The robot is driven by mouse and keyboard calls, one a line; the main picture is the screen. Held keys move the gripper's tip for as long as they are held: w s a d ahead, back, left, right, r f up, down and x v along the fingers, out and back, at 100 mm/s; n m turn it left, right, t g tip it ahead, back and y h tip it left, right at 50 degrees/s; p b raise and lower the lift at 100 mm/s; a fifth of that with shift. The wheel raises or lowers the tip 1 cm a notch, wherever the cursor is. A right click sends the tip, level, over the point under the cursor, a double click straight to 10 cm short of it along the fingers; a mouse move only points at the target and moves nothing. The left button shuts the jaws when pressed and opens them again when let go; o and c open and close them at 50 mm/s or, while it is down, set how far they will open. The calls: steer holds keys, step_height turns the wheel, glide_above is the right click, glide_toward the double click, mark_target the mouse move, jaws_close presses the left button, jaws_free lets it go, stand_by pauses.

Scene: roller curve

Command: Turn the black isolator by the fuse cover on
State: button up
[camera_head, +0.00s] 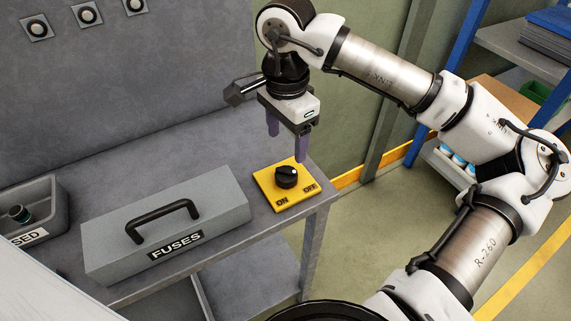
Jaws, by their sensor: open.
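The black isolator (287,177) is a round knob on a yellow plate (272,192) at the right end of the grey bench. The plate's front edge is marked ON at the left and OFF at the right. A small white mark shows on the knob's upper right side, towards the OFF side. The grey fuse cover (215,199), labelled FUSES, with a black handle (162,214), lies left of the plate. My gripper (287,143) points down above the far side of the plate, open, with purple fingers apart and nothing between them. It appears clear of the knob.
A grey bin (40,195) with a dark round part in it stands at the left of the bench. Round fittings (86,14) are on the grey panel behind. A blue-framed shelf (470,60) stands at the right. The bench's right edge (325,190) is close to the plate.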

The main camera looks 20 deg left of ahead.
mark_target(286, 170)
step_height(286, 170, down, 10)
steer(key=shift+r+p, duration=0.1)
steer(key=shift+p, duration=0.85)
steer(key=c, duration=1)
